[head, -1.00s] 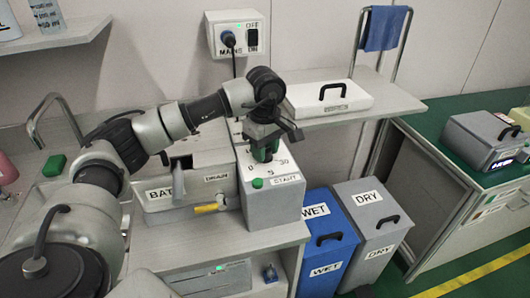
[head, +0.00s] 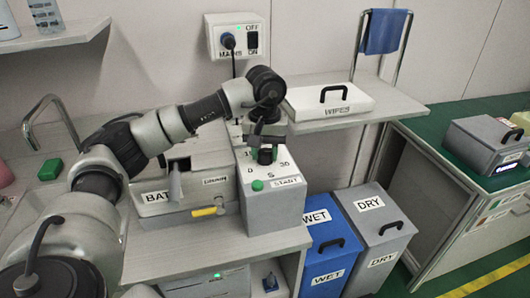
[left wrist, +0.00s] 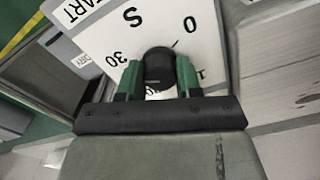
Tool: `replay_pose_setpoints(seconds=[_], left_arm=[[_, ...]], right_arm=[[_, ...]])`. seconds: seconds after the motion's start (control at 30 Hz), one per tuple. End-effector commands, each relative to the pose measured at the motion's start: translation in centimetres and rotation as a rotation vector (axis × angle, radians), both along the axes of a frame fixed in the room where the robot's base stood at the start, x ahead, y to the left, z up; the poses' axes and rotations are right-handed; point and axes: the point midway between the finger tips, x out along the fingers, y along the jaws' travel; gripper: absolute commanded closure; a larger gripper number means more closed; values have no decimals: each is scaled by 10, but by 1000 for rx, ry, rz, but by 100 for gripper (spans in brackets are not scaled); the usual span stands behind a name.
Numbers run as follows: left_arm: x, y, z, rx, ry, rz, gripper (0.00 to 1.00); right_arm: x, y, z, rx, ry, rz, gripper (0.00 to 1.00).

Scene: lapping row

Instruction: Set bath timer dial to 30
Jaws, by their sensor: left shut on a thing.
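The bath timer is a grey box with a white top (head: 272,212) on the counter, bearing a green button (head: 257,185) beside a START label. Its black dial knob (left wrist: 159,68) shows in the left wrist view, with the marks 0, 5 and 30 around it and another partly hidden by a finger. My left gripper (head: 265,153) points down over the box. In the left wrist view its green fingertips (left wrist: 159,78) are shut on the knob's two sides. My right gripper is not in view.
The bath unit (head: 180,195) with a yellow-handled drain lever (head: 207,211) stands left of the timer. A mains switch box (head: 236,37) is on the wall behind. A white wipes case (head: 330,99) lies on the right shelf. WET (head: 330,250) and DRY (head: 375,240) bins stand below.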

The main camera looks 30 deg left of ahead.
Motion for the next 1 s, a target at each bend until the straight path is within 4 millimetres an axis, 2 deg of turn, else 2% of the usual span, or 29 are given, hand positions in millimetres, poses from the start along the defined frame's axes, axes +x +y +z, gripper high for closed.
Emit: replay_pose_setpoints(seconds=[0.3,0.77,0.8,0.97,1.0], left_arm=[[1,1,3,-1,-9,-95,89],[1,1,4,-1,-9,-110,89],[1,1,4,-1,-9,-110,64],[1,1,2,0,-6,-110,40],[1,1,2,0,-5,-110,40]], right_arm=[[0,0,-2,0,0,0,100],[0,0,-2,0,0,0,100],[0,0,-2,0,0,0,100],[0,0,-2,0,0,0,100],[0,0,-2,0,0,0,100]])
